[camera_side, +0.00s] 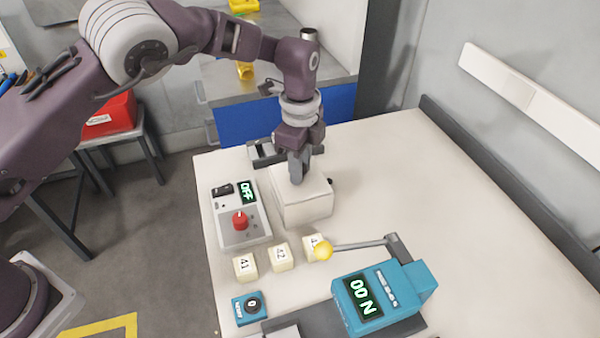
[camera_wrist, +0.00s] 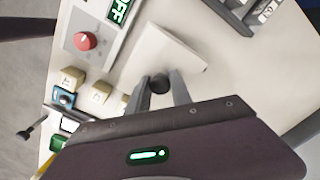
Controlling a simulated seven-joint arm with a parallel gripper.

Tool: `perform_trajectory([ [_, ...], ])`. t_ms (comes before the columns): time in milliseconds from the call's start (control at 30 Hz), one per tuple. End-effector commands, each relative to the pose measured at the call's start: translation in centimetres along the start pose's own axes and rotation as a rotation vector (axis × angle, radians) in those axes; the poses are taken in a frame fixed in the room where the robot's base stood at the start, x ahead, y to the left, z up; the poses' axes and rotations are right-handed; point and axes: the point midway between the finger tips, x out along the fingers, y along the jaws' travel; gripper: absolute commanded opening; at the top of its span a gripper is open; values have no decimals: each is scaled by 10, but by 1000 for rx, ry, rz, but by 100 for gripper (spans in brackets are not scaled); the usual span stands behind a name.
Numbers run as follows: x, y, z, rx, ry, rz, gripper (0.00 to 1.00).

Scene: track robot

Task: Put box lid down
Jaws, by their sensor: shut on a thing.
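The white box (camera_side: 308,211) stands on the table beside the control panel in the side view. Its pale lid (camera_wrist: 163,52) shows as a flat square in the wrist view, with a dark round knob (camera_wrist: 159,84) near its edge. My gripper (camera_side: 298,180) points down at the top of the box. It is shut on the lid, with its fingers (camera_wrist: 160,92) either side of the knob in the wrist view. The fingers and wrist hide part of the lid. I cannot tell whether the lid sits fully flush on the box.
The control panel (camera_side: 230,228) with a red knob (camera_side: 240,221) and an OFF display is left of the box. Several numbered cream blocks (camera_side: 245,266) stand in front. The table's right side (camera_side: 440,190) is clear.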

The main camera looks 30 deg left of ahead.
Motion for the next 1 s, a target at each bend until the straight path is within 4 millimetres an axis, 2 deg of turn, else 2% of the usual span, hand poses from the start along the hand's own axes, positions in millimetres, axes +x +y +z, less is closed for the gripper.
perform_trajectory([
  [67, -11, -1, -1, 0, 4, -5, 0],
  [300, -72, -1, 0, 0, 3, -5, 0],
  [400, -88, -1, 1, 0, 1, -3, 0],
  [500, -94, -5, 13, -7, 1, 1, 0],
  [567, -90, -10, 30, -11, 1, 1, 0],
  [767, -63, -24, 119, -22, 2, 3, 0],
  [900, -42, -22, 182, -16, 2, 4, 0],
  [1000, -33, -17, 212, -8, 2, 2, 0],
])
